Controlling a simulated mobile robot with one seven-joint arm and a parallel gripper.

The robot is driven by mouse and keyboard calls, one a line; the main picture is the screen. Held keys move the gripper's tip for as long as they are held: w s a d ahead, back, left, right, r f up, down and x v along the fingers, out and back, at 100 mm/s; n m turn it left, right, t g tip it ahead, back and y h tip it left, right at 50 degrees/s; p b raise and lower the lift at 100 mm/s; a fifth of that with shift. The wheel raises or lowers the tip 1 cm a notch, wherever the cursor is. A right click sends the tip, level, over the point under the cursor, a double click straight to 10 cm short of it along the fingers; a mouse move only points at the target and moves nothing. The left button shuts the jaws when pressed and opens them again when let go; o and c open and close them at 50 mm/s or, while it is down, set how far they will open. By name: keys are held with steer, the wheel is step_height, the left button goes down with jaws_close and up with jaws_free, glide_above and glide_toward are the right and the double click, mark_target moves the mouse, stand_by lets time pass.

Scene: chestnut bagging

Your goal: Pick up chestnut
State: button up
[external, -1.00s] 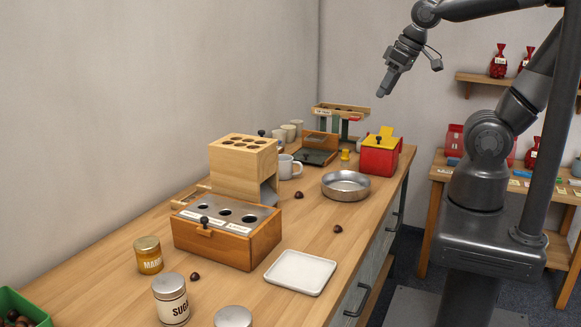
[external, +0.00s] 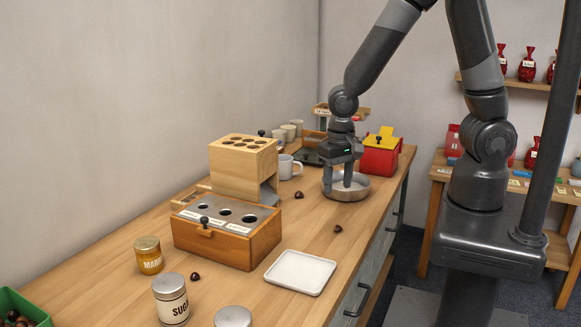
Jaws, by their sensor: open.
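Three loose brown chestnuts lie on the wooden counter: one chestnut (external: 299,195) left of the metal pan, one chestnut (external: 338,229) in front of the pan, and one chestnut (external: 195,277) by the jars. More chestnuts (external: 14,318) sit in a green crate (external: 32,304) at the lower left corner. My gripper (external: 338,187) is open and points down over the left side of the round metal pan (external: 358,191), with its fingers hiding part of the pan. I cannot tell whether the fingers touch it. It holds nothing that I can see.
A wooden box with a holed metal top (external: 228,236) and a wooden block dispenser (external: 240,170) stand left. A white tray (external: 300,272) lies at the front edge. A white mug (external: 287,167) and a red box (external: 378,160) stand behind. The counter between dispenser and pan is mostly clear.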

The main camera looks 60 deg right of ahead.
steer(key=f, duration=0.2)
glide_above(338, 226)
steer(key=f, duration=0.4)
steer(key=shift+w+a+f, duration=0.25)
steer(key=shift+a+f, duration=0.05)
steer(key=shift+f, duration=0.05)
steer(key=f, duration=0.4)
steer(key=shift+s+d+f, duration=0.15)
steer(key=shift+s+d, duration=0.15)
steer(key=shift+f, duration=0.5)
steer(key=c, duration=1.1)
